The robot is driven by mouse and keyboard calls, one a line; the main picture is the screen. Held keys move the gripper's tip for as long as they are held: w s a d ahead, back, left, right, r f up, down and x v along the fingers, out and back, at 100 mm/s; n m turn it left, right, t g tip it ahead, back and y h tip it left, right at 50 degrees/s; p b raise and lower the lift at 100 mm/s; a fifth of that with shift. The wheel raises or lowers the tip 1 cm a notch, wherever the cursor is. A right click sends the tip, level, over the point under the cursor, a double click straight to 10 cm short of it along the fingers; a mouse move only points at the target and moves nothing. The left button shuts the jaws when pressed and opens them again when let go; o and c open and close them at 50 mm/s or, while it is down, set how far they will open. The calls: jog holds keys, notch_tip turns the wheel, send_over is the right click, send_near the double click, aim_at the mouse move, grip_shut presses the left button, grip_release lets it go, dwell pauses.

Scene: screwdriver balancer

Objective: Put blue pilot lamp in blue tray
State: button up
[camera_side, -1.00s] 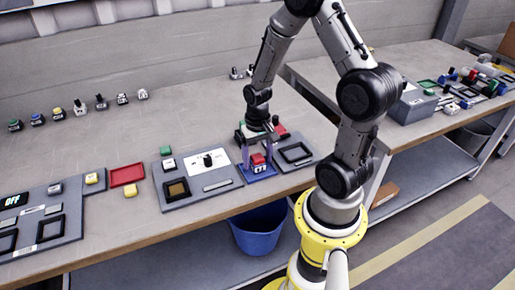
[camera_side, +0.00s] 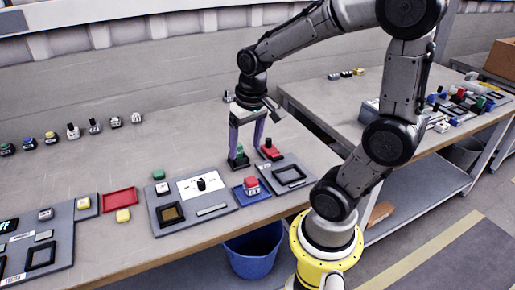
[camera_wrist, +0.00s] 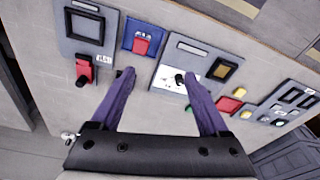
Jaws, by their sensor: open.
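The blue tray (camera_side: 240,191) lies near the table's front edge, and a red-topped block (camera_side: 251,184) sits in it. Both also show in the wrist view, the tray (camera_wrist: 127,40) and the block (camera_wrist: 141,45). A small blue-topped part (camera_side: 29,143), likely the blue pilot lamp, stands in the back row at far left. It is too small to tell for certain and is not seen in the wrist view. My gripper (camera_side: 247,155) is open and empty, pointing down behind the blue tray. Its spread fingers also show in the wrist view (camera_wrist: 158,77).
A green-topped part (camera_side: 239,152) and a red-topped switch (camera_side: 270,150) stand close to my fingers. Grey panels flank the blue tray. A red tray (camera_side: 120,200) and yellow block (camera_side: 123,215) lie left.

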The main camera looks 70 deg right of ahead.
jog(key=s+a+r+n+t, duration=0.4)
jog(key=s+a+r+n, duration=0.2)
jog(key=a, duration=0.3)
jog(key=shift+s+r+y, duration=0.15)
jog(key=shift+s+y, duration=0.15)
jog(key=shift+s, duration=0.25)
dwell(0.4)
